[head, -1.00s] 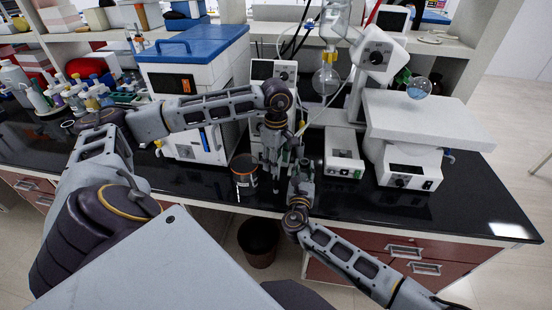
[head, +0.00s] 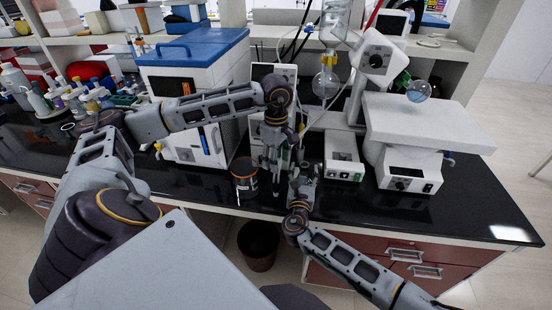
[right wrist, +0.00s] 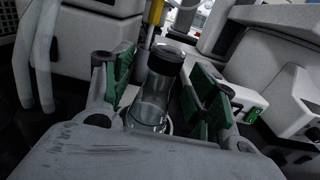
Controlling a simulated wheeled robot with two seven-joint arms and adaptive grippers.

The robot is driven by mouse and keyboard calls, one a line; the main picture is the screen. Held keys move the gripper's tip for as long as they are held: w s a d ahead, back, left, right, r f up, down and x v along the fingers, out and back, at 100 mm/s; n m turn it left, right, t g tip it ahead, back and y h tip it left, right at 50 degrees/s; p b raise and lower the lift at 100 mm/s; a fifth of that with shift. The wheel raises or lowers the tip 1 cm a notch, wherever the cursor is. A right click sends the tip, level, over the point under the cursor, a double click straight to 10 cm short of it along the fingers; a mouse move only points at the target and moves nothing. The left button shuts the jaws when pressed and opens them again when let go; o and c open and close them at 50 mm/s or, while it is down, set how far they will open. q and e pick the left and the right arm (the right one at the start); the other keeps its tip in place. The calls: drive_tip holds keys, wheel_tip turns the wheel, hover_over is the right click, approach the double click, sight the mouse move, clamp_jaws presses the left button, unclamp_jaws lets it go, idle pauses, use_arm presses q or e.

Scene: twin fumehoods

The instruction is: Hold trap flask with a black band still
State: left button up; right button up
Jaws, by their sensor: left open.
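The trap flask (right wrist: 152,98), clear glass with a black band around its top, stands between the green-padded fingers of my right gripper (right wrist: 162,92) in the right wrist view. The fingers flank it on both sides; whether both pads touch the glass is not clear. In the head view my right gripper (head: 304,172) is at the bench's front, coming up from the lower right. My left gripper (head: 273,172) points down just left of it, open. In the head view the flask is hidden or too small to make out among the two grippers.
A dark jar with an orange rim (head: 244,175) stands close left of my left gripper. A white-and-blue box unit (head: 185,75) is behind it. A small white device (head: 343,158) and the rotary evaporator's bath (head: 405,175) stand to the right. The bench's front right is clear.

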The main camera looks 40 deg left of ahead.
drive_tip(key=shift+s, duration=0.15)
drive_tip(key=v, duration=1.1)
drive_tip(key=shift+s+d, duration=0.2)
drive_tip(key=shift+s, duration=0.15)
idle(0.4)
idle(0.4)
